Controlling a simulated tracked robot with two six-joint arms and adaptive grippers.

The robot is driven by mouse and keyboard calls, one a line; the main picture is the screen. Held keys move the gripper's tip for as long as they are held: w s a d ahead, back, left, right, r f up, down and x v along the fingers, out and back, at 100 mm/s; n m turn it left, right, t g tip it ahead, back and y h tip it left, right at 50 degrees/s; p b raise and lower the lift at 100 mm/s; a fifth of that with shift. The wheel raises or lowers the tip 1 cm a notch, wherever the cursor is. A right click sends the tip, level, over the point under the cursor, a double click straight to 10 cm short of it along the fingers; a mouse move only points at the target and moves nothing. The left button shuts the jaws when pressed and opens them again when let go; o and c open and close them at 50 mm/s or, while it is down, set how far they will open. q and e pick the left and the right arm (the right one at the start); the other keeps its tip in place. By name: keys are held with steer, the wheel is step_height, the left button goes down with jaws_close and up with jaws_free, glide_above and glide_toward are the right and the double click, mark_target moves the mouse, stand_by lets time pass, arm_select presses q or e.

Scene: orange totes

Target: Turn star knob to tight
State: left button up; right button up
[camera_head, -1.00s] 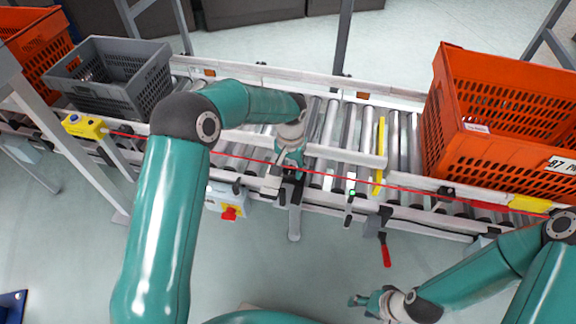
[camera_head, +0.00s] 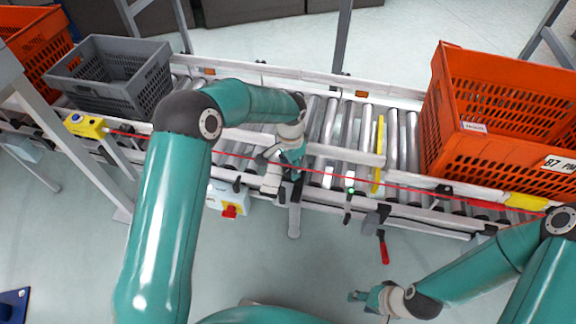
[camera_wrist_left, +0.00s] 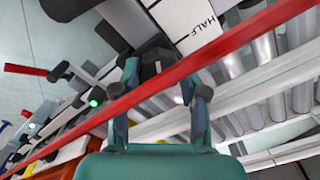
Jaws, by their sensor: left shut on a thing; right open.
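The star knob (camera_wrist_left: 153,58) is a dark lobed shape in the left wrist view, between my left gripper's fingers and partly hidden by them. A white plate (camera_wrist_left: 192,24) marked "HALF" lies just beyond it; no other scale word is readable. My left gripper (camera_head: 296,174) is at the conveyor's near rail in the head view, where my wrist and fingers hide the knob. In the wrist view the left gripper (camera_wrist_left: 166,82) is shut on the knob, one finger on each side. My right gripper (camera_head: 364,298) is open and empty at the lower right, away from the conveyor.
A grey tote (camera_head: 122,98) and orange tote (camera_head: 500,84) sit on the rollers.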

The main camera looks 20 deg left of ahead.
mark_target(290, 169)
arm_select(q)
steer(key=shift+s+f, duration=0.15)
steer(key=shift+s, duration=0.15)
steer(key=o, duration=1.1)
steer(key=shift+o, duration=0.2)
steer(key=shift+w, duration=0.1)
steer(key=shift+r, duration=0.2)
steer(key=shift+w+r, duration=0.1)
steer(key=shift+r, duration=0.15)
step_height(290, 169, up, 11)
steer(key=shift+r, duration=0.1)
